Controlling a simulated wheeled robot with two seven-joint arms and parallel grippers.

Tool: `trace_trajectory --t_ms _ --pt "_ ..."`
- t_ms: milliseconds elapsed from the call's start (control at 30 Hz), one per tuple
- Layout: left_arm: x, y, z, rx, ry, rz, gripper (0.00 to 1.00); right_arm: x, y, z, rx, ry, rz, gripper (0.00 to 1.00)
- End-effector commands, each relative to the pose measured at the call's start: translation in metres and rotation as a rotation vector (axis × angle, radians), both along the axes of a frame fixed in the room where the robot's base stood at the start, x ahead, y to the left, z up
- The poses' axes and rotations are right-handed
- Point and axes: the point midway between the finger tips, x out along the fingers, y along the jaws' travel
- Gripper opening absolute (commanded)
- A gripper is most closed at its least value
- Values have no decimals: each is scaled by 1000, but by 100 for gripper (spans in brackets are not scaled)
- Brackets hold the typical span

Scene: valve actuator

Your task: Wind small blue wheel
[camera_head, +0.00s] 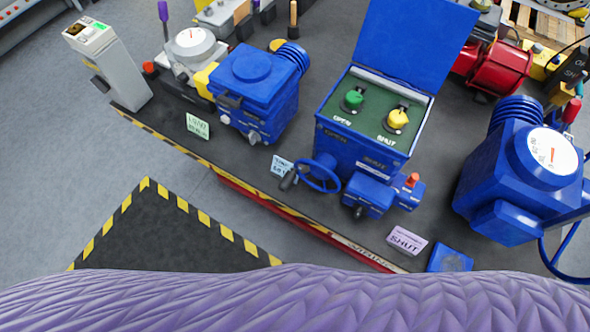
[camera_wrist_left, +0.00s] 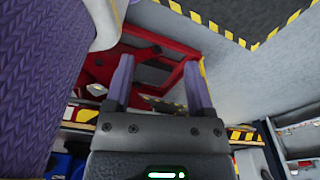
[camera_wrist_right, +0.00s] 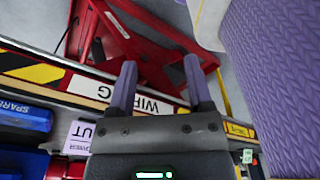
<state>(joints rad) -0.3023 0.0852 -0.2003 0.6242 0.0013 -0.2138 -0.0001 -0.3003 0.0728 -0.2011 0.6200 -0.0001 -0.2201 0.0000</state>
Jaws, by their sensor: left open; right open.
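The small blue wheel (camera_head: 318,174) is on the front of the blue actuator box (camera_head: 345,150), near the bench's front edge in the head view. It has a dark handle at its left side. Neither gripper shows in the head view. My left gripper (camera_wrist_left: 158,85) is open and empty in the left wrist view, with a red frame and the floor beyond its fingers. My right gripper (camera_wrist_right: 162,90) is open and empty in the right wrist view, in front of the bench's edge strip and a red frame. The small wheel is not seen in either wrist view.
A larger blue wheel (camera_head: 570,255) belongs to the gauged blue actuator (camera_head: 520,175) at right. A purple SHUT sign (camera_head: 406,240) and a blue block (camera_head: 450,259) lie near the bench edge. A striped dark floor mat (camera_head: 165,235) is clear.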

Motion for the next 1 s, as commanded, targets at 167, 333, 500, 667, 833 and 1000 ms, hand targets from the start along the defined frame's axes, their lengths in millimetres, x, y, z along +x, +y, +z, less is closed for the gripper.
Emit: trace_trajectory --t_ms 167,333,500,667,833,1000 --pt "136 -11 -38 -84 -487 -109 78 -3 -3 -91 -5 7 6 65" --pt "241 -65 12 -300 -1079 -260 78 -8 -9 -176 -17 21 14 65" --pt "256 -99 72 -464 -1367 -325 78 -11 -17 -206 -32 30 19 65" --pt "273 -112 88 -488 -1410 -329 78 -11 -18 -204 -33 31 19 65" --pt "308 -132 88 -487 -1408 -329 78 -12 -16 -210 -31 33 19 65" --pt "332 -146 87 -485 -1405 -328 78 -13 -14 -215 -28 34 18 65"
